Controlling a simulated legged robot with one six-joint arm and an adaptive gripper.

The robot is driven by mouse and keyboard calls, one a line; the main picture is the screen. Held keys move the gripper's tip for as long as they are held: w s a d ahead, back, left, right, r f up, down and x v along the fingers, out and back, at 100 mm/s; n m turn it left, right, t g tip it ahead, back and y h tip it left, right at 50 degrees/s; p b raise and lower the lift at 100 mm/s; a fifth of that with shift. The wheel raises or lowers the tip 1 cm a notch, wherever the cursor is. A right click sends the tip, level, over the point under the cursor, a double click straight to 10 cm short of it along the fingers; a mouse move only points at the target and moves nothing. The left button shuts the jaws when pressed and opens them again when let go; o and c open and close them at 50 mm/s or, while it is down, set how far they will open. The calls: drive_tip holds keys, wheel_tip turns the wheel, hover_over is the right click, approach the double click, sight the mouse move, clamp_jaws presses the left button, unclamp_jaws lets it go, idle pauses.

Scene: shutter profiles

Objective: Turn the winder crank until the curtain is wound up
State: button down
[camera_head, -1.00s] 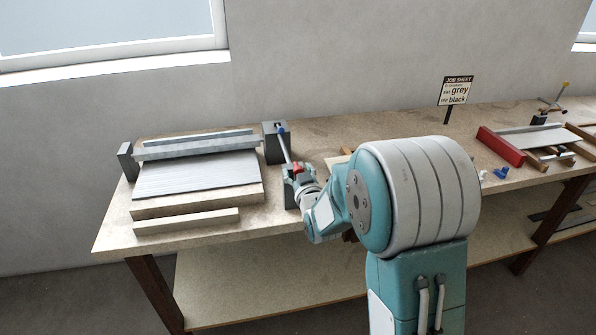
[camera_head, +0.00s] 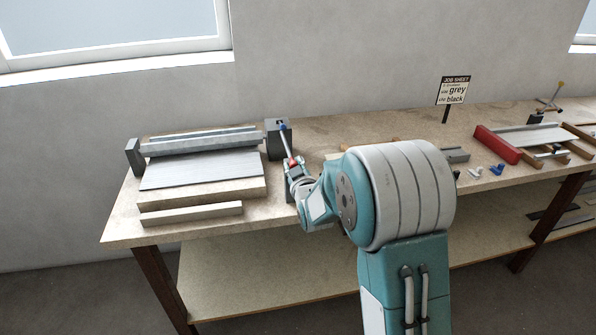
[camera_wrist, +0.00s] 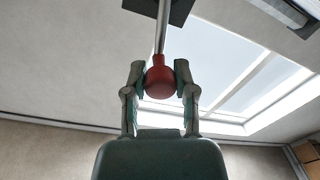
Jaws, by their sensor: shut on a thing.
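The curtain (camera_head: 200,170) is a grey slatted sheet lying on a pale board, its far end at a grey roller (camera_head: 200,144) between two dark end blocks. The winder crank (camera_head: 286,140) sits at the right end block (camera_head: 277,150). Its metal rod slopes down toward me from a blue hub to a red knob (camera_head: 296,161). My gripper (camera_head: 294,170) is at the knob. In the wrist view, the two fingers are shut on the red knob (camera_wrist: 159,80), with the rod (camera_wrist: 162,28) running up from it.
A pale wooden bar (camera_head: 190,213) lies along the bench front. To the right are a red-sided tray (camera_head: 497,144), blue pieces (camera_head: 496,169) and a job sheet sign (camera_head: 453,91). My arm hides the middle of the bench.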

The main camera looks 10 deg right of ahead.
drive_tip(key=a+f+n+h, duration=0.1)
drive_tip(key=a+f+n, duration=0.3)
drive_tip(key=n, duration=1.2)
drive_tip(key=shift+a+f, duration=0.35)
drive_tip(key=shift+f, duration=1.15)
drive_tip(key=shift+n, duration=0.3)
drive_tip(key=shift+c, duration=2)
unclamp_jaws()
drive_tip(key=shift+a, duration=0.1)
